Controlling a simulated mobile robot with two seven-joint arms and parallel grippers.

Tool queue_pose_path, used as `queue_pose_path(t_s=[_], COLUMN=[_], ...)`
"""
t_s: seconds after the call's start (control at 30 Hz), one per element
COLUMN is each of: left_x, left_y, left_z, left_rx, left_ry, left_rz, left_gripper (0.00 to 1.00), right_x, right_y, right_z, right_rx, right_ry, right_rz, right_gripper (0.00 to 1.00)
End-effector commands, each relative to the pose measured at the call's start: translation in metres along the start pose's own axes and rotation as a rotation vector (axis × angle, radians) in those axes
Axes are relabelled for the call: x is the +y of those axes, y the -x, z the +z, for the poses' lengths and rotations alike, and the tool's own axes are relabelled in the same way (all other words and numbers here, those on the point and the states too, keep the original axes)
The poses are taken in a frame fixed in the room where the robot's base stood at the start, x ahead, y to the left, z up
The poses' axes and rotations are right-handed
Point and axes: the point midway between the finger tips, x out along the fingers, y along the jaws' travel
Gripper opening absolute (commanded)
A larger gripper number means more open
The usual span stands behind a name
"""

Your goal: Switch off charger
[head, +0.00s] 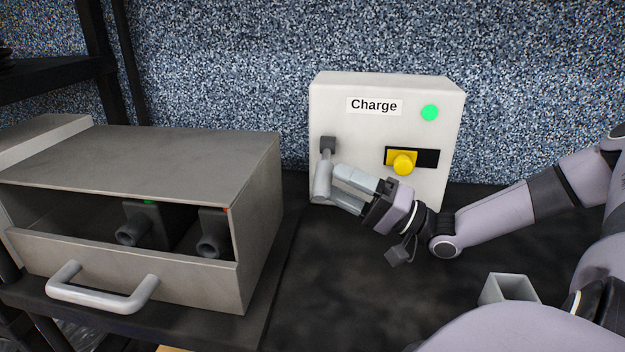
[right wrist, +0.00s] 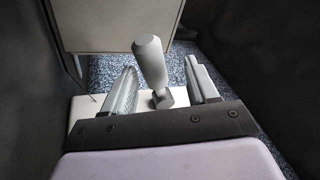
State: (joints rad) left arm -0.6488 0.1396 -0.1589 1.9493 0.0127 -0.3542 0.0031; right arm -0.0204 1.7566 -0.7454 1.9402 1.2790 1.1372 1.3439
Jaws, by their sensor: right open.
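The charger (head: 360,130) is a pale upright box with a "Charge" label, standing against the speckled wall. A round green light (head: 430,113) shows at its upper right. A yellow knob (head: 403,163) sits at the left part of a black slot. A grey handle (head: 323,182) hangs from a dark mount on the left of the front face. My right gripper (head: 335,182) is open at this handle. In the right wrist view the handle (right wrist: 150,60) stands between the two spread fingers, with gaps on both sides. My left gripper is not in view.
A hollow grey square piece (head: 508,289) is near my right arm. The dark tabletop (head: 350,270) is mostly clear.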

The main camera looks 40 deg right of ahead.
Motion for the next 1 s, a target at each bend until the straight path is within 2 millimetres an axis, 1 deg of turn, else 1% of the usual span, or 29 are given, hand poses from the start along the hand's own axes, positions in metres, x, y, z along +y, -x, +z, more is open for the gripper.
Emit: queue_pose_path(t_s=[0.2,0.4,0.6,0.87,0.9,0.97,1.0], left_x=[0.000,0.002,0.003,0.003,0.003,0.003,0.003], left_y=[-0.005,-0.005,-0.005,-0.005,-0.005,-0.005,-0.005], left_z=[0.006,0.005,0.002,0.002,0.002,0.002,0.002], left_rx=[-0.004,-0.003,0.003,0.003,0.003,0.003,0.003], left_ry=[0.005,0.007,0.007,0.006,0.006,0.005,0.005], left_rz=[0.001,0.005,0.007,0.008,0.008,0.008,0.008], left_gripper=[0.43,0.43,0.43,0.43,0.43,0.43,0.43], right_x=[0.010,0.010,0.010,0.009,0.009,0.009,0.009], right_y=[-0.029,-0.049,-0.057,-0.058,-0.058,-0.058,-0.058], right_z=[0.004,0.004,0.004,0.004,0.004,0.004,0.004], right_rx=[0.003,0.001,0.001,0.000,0.000,0.000,0.000], right_ry=[-0.001,0.000,0.000,0.000,0.000,0.001,0.001], right_rz=[-0.005,-0.003,0.000,0.000,0.000,0.000,0.000], right_gripper=[0.58,0.58,0.58,0.58,0.55,0.36,0.23])
